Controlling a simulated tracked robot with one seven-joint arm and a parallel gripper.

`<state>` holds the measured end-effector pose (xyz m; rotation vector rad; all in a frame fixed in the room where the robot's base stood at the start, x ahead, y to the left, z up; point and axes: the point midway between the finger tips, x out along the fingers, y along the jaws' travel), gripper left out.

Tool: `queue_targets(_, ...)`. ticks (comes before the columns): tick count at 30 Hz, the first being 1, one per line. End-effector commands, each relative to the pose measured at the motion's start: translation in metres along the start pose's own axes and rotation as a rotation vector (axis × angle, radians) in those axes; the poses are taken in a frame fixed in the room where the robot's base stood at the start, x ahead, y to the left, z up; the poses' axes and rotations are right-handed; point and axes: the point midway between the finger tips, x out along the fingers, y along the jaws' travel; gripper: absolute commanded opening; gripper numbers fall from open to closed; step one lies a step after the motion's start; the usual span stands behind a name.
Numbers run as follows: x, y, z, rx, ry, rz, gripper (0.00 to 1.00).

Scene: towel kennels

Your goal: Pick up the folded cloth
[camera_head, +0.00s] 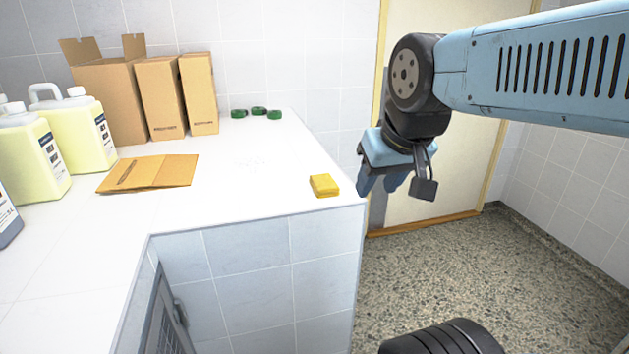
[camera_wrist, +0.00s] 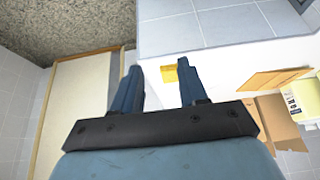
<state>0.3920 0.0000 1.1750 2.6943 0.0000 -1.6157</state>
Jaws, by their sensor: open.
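The folded cloth (camera_head: 324,186) is a small yellow block-shaped bundle. It lies on the white counter near its right front corner in the head view. In the wrist view the cloth (camera_wrist: 170,74) shows as a yellow patch beside the right fingertip, partly hidden by that finger. My gripper (camera_head: 381,186) is open and empty, to the right of the cloth and past the counter's edge, apart from it. Its two blue fingers also show spread in the wrist view (camera_wrist: 159,75).
The white counter (camera_head: 245,170) is clear around the cloth. A flat cardboard piece (camera_head: 150,173), cardboard boxes (camera_head: 160,95), green rolls (camera_head: 258,111) and yellow-green jugs (camera_head: 78,130) stand farther left and back. A door (camera_head: 440,150) is behind my gripper. Speckled floor (camera_head: 470,260) lies right of the counter.

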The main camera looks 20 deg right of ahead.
Motion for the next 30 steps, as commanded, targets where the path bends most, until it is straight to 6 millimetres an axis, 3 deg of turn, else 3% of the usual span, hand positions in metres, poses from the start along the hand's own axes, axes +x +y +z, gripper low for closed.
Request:
queue_targets(6, 0.000, 0.000, 0.000, 0.000, 0.000, 0.000, 0.43)
queue_targets(11, 0.000, 0.000, -0.007, 0.000, -0.005, 0.000, 0.59)
queue_targets(14, 0.003, 0.000, -0.021, 0.001, -0.020, 0.001, 0.68)
queue_targets(22, 0.027, -0.002, -0.089, 0.007, -0.082, 0.004, 0.94)
queue_targets(30, 0.069, -0.001, -0.158, 0.011, -0.144, 0.005, 0.96)
